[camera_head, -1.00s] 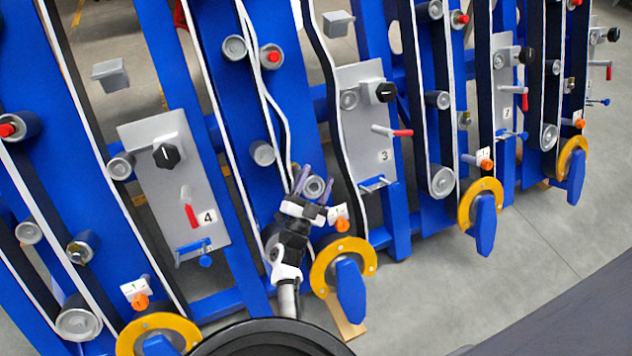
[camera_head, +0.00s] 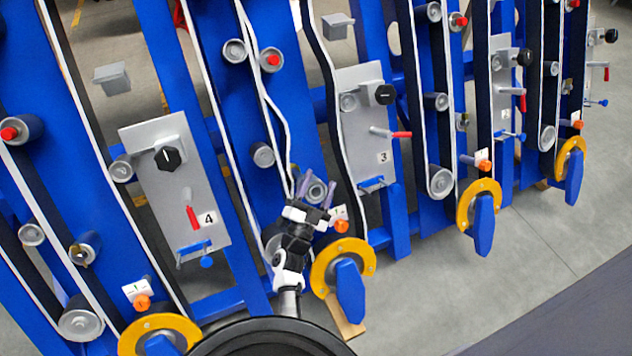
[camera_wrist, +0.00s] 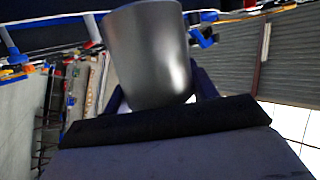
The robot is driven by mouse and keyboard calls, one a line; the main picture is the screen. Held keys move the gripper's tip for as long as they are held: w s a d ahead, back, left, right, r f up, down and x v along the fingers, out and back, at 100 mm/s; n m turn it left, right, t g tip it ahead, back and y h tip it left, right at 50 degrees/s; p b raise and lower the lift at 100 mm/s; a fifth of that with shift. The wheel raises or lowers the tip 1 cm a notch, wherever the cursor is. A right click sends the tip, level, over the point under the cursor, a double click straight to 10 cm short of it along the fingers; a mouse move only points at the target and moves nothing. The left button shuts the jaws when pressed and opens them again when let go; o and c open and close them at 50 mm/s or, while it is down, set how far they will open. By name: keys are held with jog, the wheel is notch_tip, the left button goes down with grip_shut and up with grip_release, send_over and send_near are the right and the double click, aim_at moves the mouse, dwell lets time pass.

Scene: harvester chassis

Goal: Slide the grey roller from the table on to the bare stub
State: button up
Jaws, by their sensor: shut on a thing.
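My gripper (camera_head: 317,187) is shut on the grey roller (camera_head: 316,193), low on the blue frame left of panel 3. In the wrist view the grey roller (camera_wrist: 148,55) is a smooth metallic cylinder between the dark fingers, large and close to the camera. Its far end points away from my gripper. I cannot make out the bare stub; my gripper and the roller may cover it. From these views I cannot tell whether the roller touches the frame. The table is not clearly in view.
Slack white-edged belts (camera_head: 283,125) hang close to my gripper. An orange knob (camera_head: 341,226) and a yellow flange with a blue handle (camera_head: 350,290) sit just below right. Panel 4 (camera_head: 176,190) is left, and panel 3 (camera_head: 365,125) is right with a protruding red-tipped lever.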

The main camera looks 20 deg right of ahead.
jog(key=shift+r, duration=0.1)
dwell(0.3)
jog(key=shift+w+f+b, duration=0.35)
jog(key=shift+w+b, duration=0.1)
jog(key=shift+w, duration=0.2)
jog(key=shift+w+a+f+b, duration=0.1)
jog(key=shift+w+f+b, duration=0.15)
jog(key=shift+w, duration=0.15)
jog(key=shift+w+f+b, duration=0.15)
jog(key=shift+w+b, duration=0.1)
jog(key=shift+w, duration=0.15)
dwell(1.5)
jog(key=shift+s, duration=0.15)
jog(key=shift+s+r+p, duration=0.1)
jog(key=shift+s+p, duration=0.2)
jog(key=shift+p, duration=0.05)
jog(key=shift+r, duration=0.15)
dwell(0.7)
jog(key=shift+w+f+b, duration=0.3)
jog(key=shift+w+b, duration=0.05)
jog(key=shift+w, duration=0.1)
dwell(0.9)
